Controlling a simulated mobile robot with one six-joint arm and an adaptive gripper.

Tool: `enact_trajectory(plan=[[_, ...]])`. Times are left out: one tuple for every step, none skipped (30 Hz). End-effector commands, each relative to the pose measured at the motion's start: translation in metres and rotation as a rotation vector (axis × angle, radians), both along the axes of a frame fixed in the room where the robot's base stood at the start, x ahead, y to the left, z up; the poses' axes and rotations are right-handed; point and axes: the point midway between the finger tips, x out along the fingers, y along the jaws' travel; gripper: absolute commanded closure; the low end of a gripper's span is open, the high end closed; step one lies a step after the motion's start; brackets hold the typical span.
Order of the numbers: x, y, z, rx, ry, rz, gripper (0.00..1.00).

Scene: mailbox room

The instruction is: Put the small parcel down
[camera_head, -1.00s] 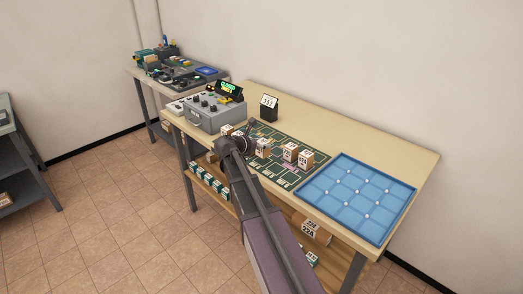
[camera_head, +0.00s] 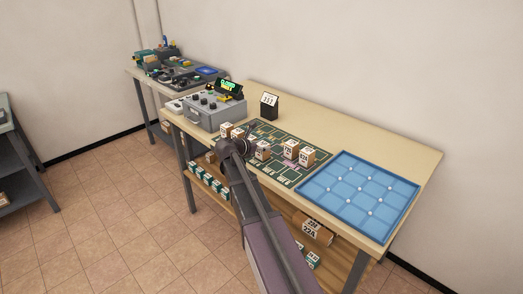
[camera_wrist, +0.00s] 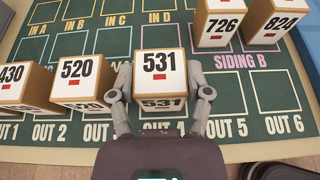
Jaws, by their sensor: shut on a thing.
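The small parcel (camera_wrist: 160,70) marked 531 is a brown box with a white label and a red mark, upright in the middle of the wrist view. My gripper (camera_wrist: 161,95) is shut on it, one finger on each side. The parcel is over the green mat (camera_wrist: 222,129), near the OUT row between the visible OUT 2 and OUT 5 labels. Whether its base touches the mat is hidden. In the head view my gripper (camera_head: 245,150) is over the mat's left part, and my arm hides much of it.
Parcel 520 (camera_wrist: 83,84) stands close at left, with parcel 430 (camera_wrist: 20,85) beyond. Parcels 726 (camera_wrist: 216,25) and 824 (camera_wrist: 270,22) stand at SIDING B.

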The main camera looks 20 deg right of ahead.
Motion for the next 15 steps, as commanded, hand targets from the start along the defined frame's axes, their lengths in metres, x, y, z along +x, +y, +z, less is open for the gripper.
enact_trajectory(plan=[[0.0,0.0,-0.0011,0.0,0.0,0.0,0.89],[0.0,0.0,-0.0009,0.0,0.0,0.0,0.89],[0.0,0.0,-0.0006,0.0,0.0,0.0,0.89],[0.0,0.0,-0.0004,0.0,0.0,0.0,0.89],[0.0,0.0,-0.0003,0.0,0.0,0.0,0.89],[0.0001,0.0,-0.0002,0.0,0.0,0.0,0.89],[0.0001,0.0,-0.0002,0.0,0.0,0.0,0.89],[0.0001,0.0001,-0.0002,0.0,0.0,0.0,0.89],[0.0,0.0,-0.0002,0.0,0.0,0.0,0.89],[0.0,0.0,-0.0005,0.0,0.0,0.0,0.89],[0.0,0.0,-0.0012,0.0,0.0,0.0,0.89],[0.0,0.0001,-0.0023,0.0,0.0,0.0,0.89],[0.0,0.0001,-0.0033,0.0,0.0,0.0,0.89],[0.0001,0.0001,-0.004,0.0,0.0,0.0,0.89],[0.0,0.0001,-0.0041,0.0,0.0,0.0,0.34]])
